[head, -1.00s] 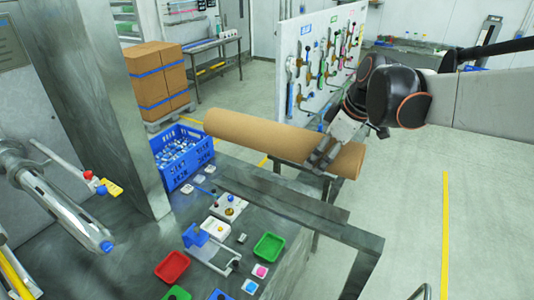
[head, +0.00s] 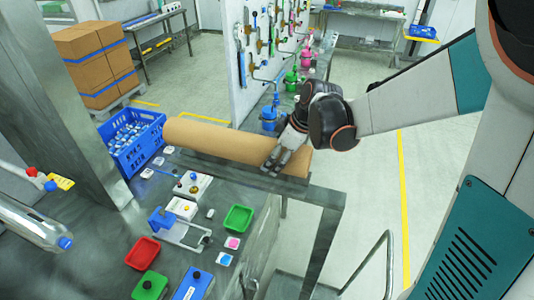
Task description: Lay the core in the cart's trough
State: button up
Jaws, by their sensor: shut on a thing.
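The core is a long brown cardboard tube (head: 215,138), lying nearly level and slanting slightly down to the right in the head view. My gripper (head: 275,160) is shut on the core near its right end, with grey fingers across its side. The core shows above the back edge of the steel bench; I cannot tell whether it touches the frame there. The part of the core behind the fingers is hidden. I cannot make out the cart's trough in this view.
A blue crate (head: 134,140) of small items stands close to the core's left end. The steel bench (head: 120,225) holds red and green trays (head: 238,218). A tool board (head: 240,60) stands behind. A handrail (head: 385,260) rises at the lower right; floor beyond it is clear.

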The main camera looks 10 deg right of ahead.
notch_tip(320, 180, down, 6)
jog(key=shift+r, duration=0.1)
jog(key=shift+s+f, duration=0.2)
jog(key=shift+f, duration=0.05)
jog(key=shift+c, duration=0.6)
jog(key=o, duration=1.5)
jog(key=shift+w+f, duration=0.1)
jog(key=v, duration=1.2)
